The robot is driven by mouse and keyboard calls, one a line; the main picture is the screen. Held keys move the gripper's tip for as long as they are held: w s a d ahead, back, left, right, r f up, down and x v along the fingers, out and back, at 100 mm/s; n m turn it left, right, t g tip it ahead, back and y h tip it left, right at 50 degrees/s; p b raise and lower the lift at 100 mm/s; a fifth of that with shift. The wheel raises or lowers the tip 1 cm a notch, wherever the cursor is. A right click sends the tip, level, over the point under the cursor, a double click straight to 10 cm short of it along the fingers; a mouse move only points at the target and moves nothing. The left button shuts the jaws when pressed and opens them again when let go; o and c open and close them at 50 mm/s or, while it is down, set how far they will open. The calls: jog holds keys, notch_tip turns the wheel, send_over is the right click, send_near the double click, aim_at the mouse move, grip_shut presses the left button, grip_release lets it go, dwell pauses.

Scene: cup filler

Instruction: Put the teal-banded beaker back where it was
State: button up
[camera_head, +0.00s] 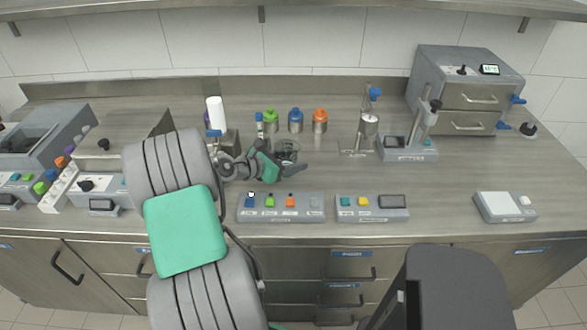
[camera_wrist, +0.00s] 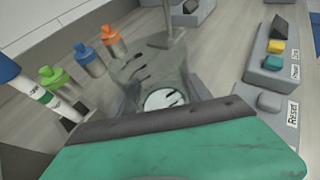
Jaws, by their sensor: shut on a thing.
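My gripper (camera_head: 291,168) is low over the middle of the bench and shut on a clear glass beaker (camera_head: 287,148). In the wrist view the beaker (camera_wrist: 150,72) is see-through with dark marks on its wall, between the dark fingers. A pale round disc shows through it; I cannot tell whether this is its base or something beneath. I cannot make out a teal band. The fingers hide its lower part, so I cannot tell whether it touches the bench.
Green (camera_head: 271,122), blue (camera_head: 295,120) and orange (camera_head: 320,121) bottles stand behind the beaker. A white-and-green tube (camera_head: 260,126) stands to the left. Button panels (camera_head: 281,207) (camera_head: 371,207) lie in front. A stand (camera_head: 367,125) is to the right. The bench's right front is mostly clear.

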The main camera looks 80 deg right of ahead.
jog(key=f, duration=0.1)
jog(key=f+p, duration=0.1)
jog(key=d+f, duration=0.1)
jog(key=shift+s+d+f, duration=0.1)
jog(key=shift+s+f, duration=0.05)
jog(key=shift+s, duration=0.1)
jog(key=shift+f, duration=0.45)
jog(key=shift+f, duration=0.2)
jog(key=o, duration=1.7)
jog(key=shift+c, duration=0.2)
jog(key=shift+f+b, duration=0.1)
jog(key=shift+b, duration=0.3)
jog(key=shift+w+a+r, duration=0.2)
jog(key=shift+w, duration=0.1)
jog(key=v, duration=0.7)
jog(key=shift+s+a+r+b, duration=0.1)
jog(key=shift+a+b, duration=0.05)
jog(key=shift+b, duration=0.15)
